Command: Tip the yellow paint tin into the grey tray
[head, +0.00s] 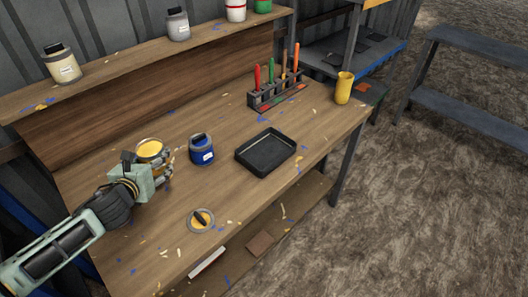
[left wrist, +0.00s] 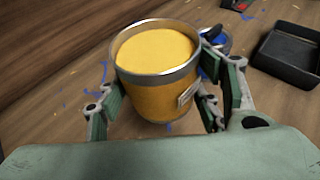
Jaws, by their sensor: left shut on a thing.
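The yellow paint tin (head: 150,149) is open and full of yellow paint, near the left part of the bench. In the left wrist view the yellow tin (left wrist: 155,82) is upright with a metal rim and a pale label. My left gripper (head: 162,168) is shut on its sides, one finger each side; I cannot tell whether its base touches the bench. The tray (head: 266,152), dark grey and apparently empty, lies to the right of the tin; it also shows at the right of the left wrist view (left wrist: 287,57). My right gripper is not in view.
A blue paint tin (head: 202,151) stands between the yellow tin and the tray. A tool rack (head: 277,93) and a yellow cup (head: 344,88) stand behind. Several tins line the shelf (head: 120,80).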

